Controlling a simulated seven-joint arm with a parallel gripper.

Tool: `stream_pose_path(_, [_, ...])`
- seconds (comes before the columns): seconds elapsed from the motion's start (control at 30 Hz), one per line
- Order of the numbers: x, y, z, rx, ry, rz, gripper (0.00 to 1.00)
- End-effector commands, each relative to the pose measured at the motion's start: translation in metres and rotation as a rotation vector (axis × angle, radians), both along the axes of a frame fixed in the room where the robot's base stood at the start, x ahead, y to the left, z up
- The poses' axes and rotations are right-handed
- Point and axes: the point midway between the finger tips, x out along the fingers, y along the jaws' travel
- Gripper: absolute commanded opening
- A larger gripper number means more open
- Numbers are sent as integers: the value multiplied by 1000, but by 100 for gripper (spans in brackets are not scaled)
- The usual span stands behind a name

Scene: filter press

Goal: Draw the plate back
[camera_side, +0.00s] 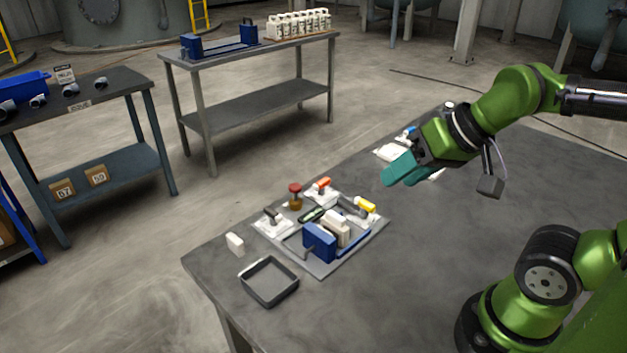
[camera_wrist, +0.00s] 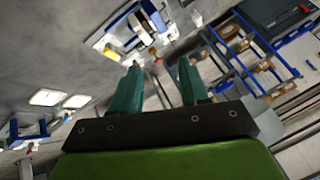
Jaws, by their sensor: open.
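The small filter press stands on a grey base (camera_side: 318,267) on the table. A pale plate (camera_side: 337,229) stands upright in it, close beside a blue block (camera_side: 319,241). A blue rail (camera_side: 354,243) runs along the right of the press. My gripper (camera_side: 388,179) has teal fingers and is open and empty, high above the table, behind and to the right of the press. In the wrist view the open fingers of my gripper (camera_wrist: 157,75) point toward the press, whose pale plate (camera_wrist: 139,27) shows small at the top. I cannot tell the gap between plate and block.
Around the press are a red-topped jar (camera_side: 295,197), a yellow-handled piece (camera_side: 365,205), an orange-handled piece (camera_side: 322,184) and a dark-handled piece (camera_side: 271,217). The table right of the press is clear.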

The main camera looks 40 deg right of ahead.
Motion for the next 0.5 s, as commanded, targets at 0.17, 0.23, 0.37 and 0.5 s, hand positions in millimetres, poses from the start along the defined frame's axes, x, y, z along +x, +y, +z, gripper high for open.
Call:
stream_pose_path(0.17, [0, 0, 0, 0, 0, 0, 45])
stream_pose_path(0.23, [0, 0, 0, 0, 0, 0, 45])
stream_pose_path(0.37, [0, 0, 0, 0, 1, 0, 45])
stream_pose_path(0.5, [1, 0, -5, 1, 22, 0, 45])
